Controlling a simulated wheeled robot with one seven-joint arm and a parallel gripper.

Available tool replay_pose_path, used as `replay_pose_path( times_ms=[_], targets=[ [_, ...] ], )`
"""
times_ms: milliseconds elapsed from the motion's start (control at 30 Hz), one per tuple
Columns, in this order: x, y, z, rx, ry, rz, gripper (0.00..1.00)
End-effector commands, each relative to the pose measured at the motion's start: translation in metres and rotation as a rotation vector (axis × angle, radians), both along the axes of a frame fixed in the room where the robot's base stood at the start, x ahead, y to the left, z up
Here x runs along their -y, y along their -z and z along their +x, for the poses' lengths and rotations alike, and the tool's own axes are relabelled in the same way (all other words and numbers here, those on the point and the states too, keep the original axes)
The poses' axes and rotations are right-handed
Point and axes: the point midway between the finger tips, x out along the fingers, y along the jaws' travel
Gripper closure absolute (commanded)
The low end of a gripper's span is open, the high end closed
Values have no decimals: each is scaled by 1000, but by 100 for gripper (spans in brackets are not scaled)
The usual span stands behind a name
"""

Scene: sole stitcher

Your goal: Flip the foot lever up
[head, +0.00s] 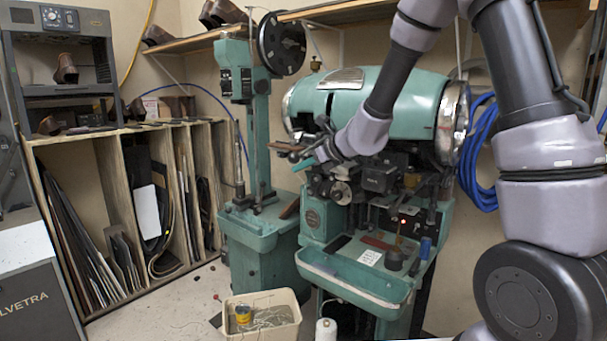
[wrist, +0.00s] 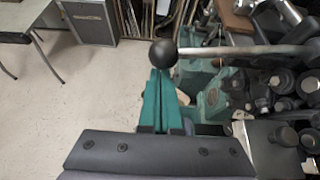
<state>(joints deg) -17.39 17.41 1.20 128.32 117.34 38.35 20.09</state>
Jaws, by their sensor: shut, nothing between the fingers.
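The sole stitcher is a teal machine (head: 385,100) with a rounded hood, in the middle right of the head view. In the wrist view a metal lever rod (wrist: 245,50) comes in from the right and ends in a black ball knob (wrist: 163,53). I take this for the foot lever. My gripper (wrist: 160,76) has teal fingers, shut and empty, with their tips at the knob. I cannot tell whether they touch it. In the head view my gripper (head: 303,164) is in front of the machine's upper left side, and the lever is hard to make out.
A second teal machine (head: 252,130) on a column stands to the left. A wooden rack (head: 106,190) of sheets lines the wall. A cream bin (head: 262,322) and a white spool (head: 326,330) are at the front. Dark machine parts (wrist: 285,90) crowd the wrist view's right; open floor (wrist: 80,95) shows left.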

Motion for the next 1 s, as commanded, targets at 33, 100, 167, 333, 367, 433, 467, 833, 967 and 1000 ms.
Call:
replay_pose_path(
  times_ms=[33, 100, 167, 333, 367, 433, 467, 833, 967, 1000],
  targets=[
    [0, 0, 0, 0, 0, 0, 100],
    [0, 0, 0, -1, 0, -1, 100],
    [0, 0, 0, -1, 0, -1, 100],
    [0, -1, 0, -2, 0, 0, 100],
    [0, -1, 0, -3, 0, 2, 100],
    [0, -3, 0, -9, 0, 8, 100],
    [0, -4, 0, -13, 0, 13, 100],
    [-2, -15, -2, -62, 1, 55, 100],
    [-3, -22, -3, -89, 0, 79, 100],
    [-3, -25, -3, -101, 0, 90, 100]
  ],
)
